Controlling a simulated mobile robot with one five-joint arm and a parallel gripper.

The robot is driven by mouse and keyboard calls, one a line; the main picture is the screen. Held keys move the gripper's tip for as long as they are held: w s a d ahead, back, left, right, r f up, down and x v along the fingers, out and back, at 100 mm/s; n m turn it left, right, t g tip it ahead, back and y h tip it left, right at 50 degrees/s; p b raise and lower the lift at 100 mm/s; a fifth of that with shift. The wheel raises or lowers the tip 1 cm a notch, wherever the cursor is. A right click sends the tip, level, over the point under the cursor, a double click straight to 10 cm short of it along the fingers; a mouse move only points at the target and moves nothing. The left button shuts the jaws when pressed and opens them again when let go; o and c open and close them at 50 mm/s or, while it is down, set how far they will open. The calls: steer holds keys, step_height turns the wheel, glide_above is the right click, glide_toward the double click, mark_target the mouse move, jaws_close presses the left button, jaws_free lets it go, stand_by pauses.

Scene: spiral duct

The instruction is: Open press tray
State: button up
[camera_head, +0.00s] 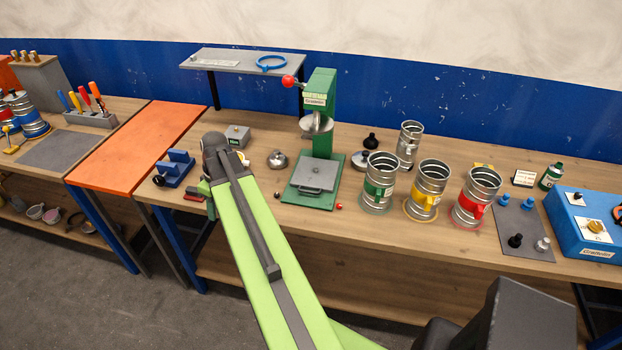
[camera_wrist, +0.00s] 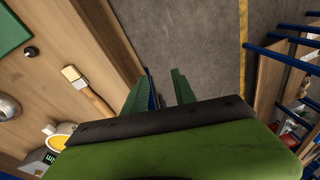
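The green press (camera_head: 320,110) stands on the wooden bench with a red ball on its lever. Its grey press tray (camera_head: 315,176) with a small handle lies on the green base, under the round press head. Whether the tray is pulled out at all is hard to tell. My gripper (camera_head: 205,198) is left of the press near the bench's front edge, mostly hidden by my arm in the head view. In the wrist view my gripper (camera_wrist: 160,84) shows two green fingers apart, pointing down past the bench edge, with nothing held. A green corner (camera_wrist: 12,30), likely the press base, shows there.
A brush (camera_wrist: 88,92) lies on the bench near my gripper. A blue stand (camera_head: 175,168) is left of it. Metal duct pieces (camera_head: 379,185) with coloured labels stand right of the press. A grey shelf (camera_head: 240,62) is behind. Floor in front is clear.

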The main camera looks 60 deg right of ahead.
steer(key=s+d+r+n+t+p, duration=0.1)
steer(key=s+d+r+p, duration=0.15)
steer(key=s+d, duration=0.7)
steer(key=s+d+r+t+p, duration=0.1)
steer(key=s+d+r, duration=0.35)
steer(key=d, duration=0.75)
steer(key=s+d+r+n+t+p, duration=0.1)
steer(key=s+d+p, duration=0.1)
steer(key=s+d, duration=0.8)
steer(key=b, duration=1.6)
glide_toward(311, 187)
steer(key=a+f, duration=0.2)
steer(key=w+a+f, duration=0.1)
steer(key=a+f, duration=0.1)
steer(key=f, duration=0.1)
steer(key=shift+a+f, duration=0.1)
steer(key=shift+a, duration=0.05)
steer(key=shift+w+a+f+b, duration=0.1)
steer(key=shift+w+f+b, duration=0.25)
steer(key=shift+f, duration=0.05)
steer(key=shift+r, duration=0.15)
steer(key=shift+c, duration=0.4)
jaws_close()
